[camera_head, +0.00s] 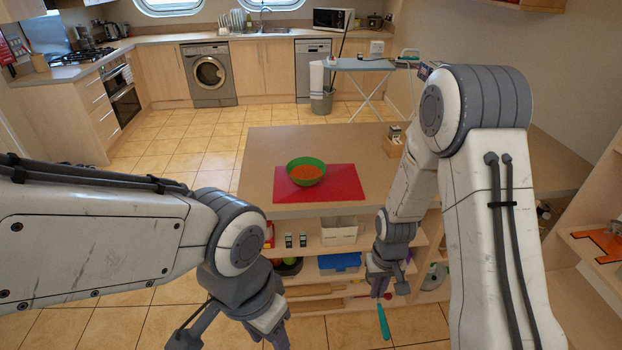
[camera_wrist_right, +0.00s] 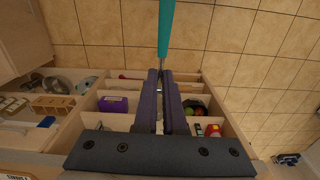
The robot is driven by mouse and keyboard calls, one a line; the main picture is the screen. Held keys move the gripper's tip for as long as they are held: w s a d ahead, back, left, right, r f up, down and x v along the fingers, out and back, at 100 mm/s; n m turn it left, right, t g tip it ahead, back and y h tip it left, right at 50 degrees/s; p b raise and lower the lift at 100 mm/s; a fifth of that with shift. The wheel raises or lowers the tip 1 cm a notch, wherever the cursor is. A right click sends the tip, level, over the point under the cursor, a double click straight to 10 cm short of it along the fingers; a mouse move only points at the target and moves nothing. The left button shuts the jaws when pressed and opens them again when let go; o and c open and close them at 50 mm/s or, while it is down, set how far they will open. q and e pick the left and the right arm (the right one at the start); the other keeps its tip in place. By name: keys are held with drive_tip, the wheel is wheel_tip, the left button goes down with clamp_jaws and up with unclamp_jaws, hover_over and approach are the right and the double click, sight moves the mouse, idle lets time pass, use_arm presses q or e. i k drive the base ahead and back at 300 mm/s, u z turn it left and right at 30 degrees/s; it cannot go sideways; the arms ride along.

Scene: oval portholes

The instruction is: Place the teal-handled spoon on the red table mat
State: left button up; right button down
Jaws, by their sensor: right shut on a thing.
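The teal-handled spoon (camera_head: 383,322) is in my right gripper (camera_head: 388,288), in front of the island and below its top. In the right wrist view the teal handle (camera_wrist_right: 166,28) sticks out beyond the closed fingertips (camera_wrist_right: 163,75); the rest of the spoon is hard to make out. The red table mat (camera_head: 343,189) lies flat on the island top, up and left of my right gripper in the head view. A green bowl with orange contents (camera_head: 306,172) stands on the mat's left part. My left gripper (camera_head: 235,338) is low at the left, empty, with its fingers apart.
The island top (camera_head: 262,150) is mostly bare around the mat. A small box (camera_head: 394,143) stands at its right end. Open shelves below hold a white bin (camera_head: 338,232), a blue box (camera_head: 340,262) and other items. Tiled floor lies in front.

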sight(349, 180)
drive_tip(key=i, duration=1.55)
